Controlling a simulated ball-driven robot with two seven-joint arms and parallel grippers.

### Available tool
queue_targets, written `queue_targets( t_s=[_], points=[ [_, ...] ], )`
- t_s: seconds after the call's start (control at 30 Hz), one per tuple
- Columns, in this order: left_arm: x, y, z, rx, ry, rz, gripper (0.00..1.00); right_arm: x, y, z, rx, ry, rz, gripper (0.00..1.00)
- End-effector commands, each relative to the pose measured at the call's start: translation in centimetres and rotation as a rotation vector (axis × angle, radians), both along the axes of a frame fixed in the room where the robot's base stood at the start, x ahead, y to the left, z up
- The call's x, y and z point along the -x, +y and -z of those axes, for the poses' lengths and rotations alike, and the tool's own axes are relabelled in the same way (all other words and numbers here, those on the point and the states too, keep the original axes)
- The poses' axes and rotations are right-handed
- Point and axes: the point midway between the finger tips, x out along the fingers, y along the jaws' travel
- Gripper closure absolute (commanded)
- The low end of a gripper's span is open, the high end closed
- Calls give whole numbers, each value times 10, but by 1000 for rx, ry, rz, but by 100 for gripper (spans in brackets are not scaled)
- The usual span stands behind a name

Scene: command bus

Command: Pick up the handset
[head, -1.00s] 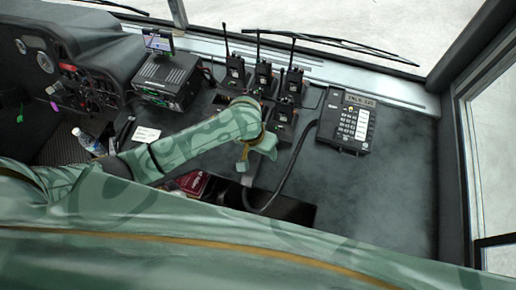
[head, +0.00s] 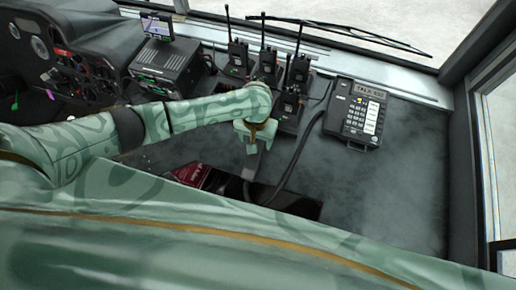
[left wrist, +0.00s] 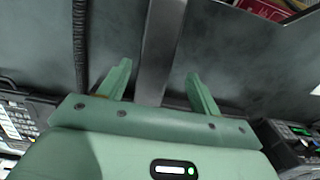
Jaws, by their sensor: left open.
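A narrow grey bar (head: 251,166), which looks like the handset, stands among the console's dark recesses, below my left gripper (head: 254,136) in the head view. In the left wrist view the bar (left wrist: 160,45) runs between the two spread fingers of my left gripper (left wrist: 158,72). The gripper is open, and no finger visibly touches the bar. I cannot tell how far the bar is below the fingertips. A black coiled cord (head: 290,167) curves from the keypad phone (head: 358,112) down towards the bar's lower end. My right gripper is not in view.
Several handheld radios (head: 267,68) with upright antennas stand just behind my left gripper. A boxy radio unit (head: 166,67) with a small screen (head: 157,27) is at the left. A red object (head: 190,173) lies in the recess left of the bar.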

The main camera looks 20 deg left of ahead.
Motion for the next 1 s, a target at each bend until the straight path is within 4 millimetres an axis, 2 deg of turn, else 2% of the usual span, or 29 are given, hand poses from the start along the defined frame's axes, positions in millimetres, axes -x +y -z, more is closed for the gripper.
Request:
queue_targets(
  t_s=[0.3,0.53,0.57,0.73,0.77,0.8,1.0],
  points=[
    [1,-7,49,0,1,-1,36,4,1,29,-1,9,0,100],
    [1,-7,49,0,-1,0,36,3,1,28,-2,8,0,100],
    [1,-7,49,0,-1,0,42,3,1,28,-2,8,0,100],
    [1,-7,49,0,-1,0,89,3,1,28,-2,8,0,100],
    [1,-7,49,0,-1,0,89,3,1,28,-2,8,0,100],
    [0,-7,48,0,-1,0,93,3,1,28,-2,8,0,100],
    [1,-7,48,0,-1,0,93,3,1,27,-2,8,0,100]
  ],
)
